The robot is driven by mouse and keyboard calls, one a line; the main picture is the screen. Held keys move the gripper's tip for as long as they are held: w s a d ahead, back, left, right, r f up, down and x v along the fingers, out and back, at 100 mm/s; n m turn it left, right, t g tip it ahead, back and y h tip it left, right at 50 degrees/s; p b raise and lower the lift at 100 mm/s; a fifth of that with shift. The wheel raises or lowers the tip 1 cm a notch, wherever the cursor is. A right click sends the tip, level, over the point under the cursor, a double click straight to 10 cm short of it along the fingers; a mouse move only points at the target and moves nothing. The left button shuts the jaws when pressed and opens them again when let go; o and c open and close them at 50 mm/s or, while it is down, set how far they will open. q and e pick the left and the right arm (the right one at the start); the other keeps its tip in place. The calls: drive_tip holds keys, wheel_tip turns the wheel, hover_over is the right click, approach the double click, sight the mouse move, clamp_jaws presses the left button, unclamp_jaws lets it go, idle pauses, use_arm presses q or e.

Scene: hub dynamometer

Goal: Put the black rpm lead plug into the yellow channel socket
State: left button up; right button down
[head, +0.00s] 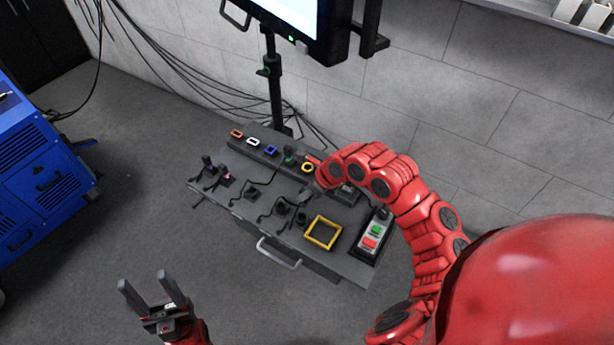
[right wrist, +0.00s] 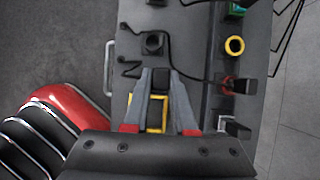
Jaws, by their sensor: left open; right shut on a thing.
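The yellow channel socket (head: 307,167) is a yellow ring in the row along the back of the dark bench; it also shows in the right wrist view (right wrist: 235,45), with nothing in it. My right gripper (right wrist: 160,76) is shut on a black plug (right wrist: 160,83), taken to be the rpm lead plug, over the bench to the left of the yellow ring in that view. Whether the plug touches the bench is unclear. In the head view my red right arm hides much of this area. My left gripper (head: 152,288) is open and empty, over the floor in front of the bench.
The green socket (head: 289,157) and the red socket (right wrist: 229,85) seem to hold black plugs. Blue (head: 270,149), white and orange sockets continue the row. Black holders (right wrist: 152,43) and loose leads lie in front. A yellow square frame (head: 309,240) and button box (head: 371,240) are near.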

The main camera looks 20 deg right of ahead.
drive_tip(key=w+d+b, duration=0.3)
drive_tip(key=d+b, duration=0.2)
drive_tip(key=b, duration=0.1)
drive_tip(key=shift+w, duration=0.4)
drive_tip(key=shift+a, duration=0.1)
idle(0.3)
drive_tip(key=w+a+b, duration=0.4)
drive_tip(key=w, duration=0.2)
drive_tip(key=shift+a, duration=0.3)
idle(0.4)
